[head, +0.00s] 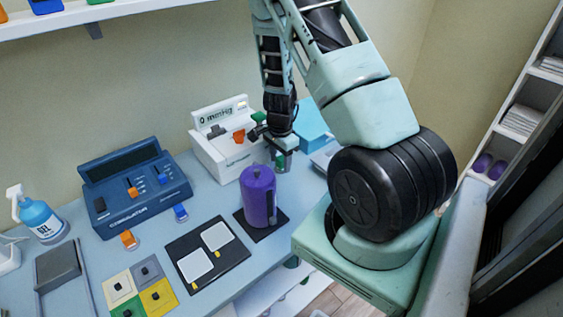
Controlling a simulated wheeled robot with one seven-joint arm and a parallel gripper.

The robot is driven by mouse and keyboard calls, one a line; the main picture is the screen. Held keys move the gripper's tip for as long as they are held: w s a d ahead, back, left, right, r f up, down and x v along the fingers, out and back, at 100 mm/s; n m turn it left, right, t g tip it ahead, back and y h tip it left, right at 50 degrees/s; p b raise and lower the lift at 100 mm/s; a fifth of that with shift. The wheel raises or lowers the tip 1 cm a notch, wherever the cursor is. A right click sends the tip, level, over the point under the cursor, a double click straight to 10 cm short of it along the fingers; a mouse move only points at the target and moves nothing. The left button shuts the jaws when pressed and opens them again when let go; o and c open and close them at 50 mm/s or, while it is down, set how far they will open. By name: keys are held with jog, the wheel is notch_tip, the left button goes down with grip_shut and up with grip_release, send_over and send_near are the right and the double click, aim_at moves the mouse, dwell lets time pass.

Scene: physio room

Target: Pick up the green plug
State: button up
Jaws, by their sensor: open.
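A small green piece, which looks like the green plug (258,117), shows at the right side of the white device (218,157), right next to my gripper. My gripper (268,146) is at the end of the arm, low over the table in front of the device's right side. Its jaws are open, and I see nothing clearly held between them. Another small green patch shows low at the gripper's right side; I cannot tell what it belongs to. An orange plug (239,135) sits on the white device, left of the green one. The gripper partly hides this area.
A purple canister (258,196) stands on a dark mat close in front of my gripper. A blue device (134,187) with orange and blue plugs is at left. A light blue box (310,122) stands behind.

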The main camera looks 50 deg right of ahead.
jog(key=c, duration=0.9)
jog(key=shift+o, duration=0.2)
jog(key=shift+r, duration=0.1)
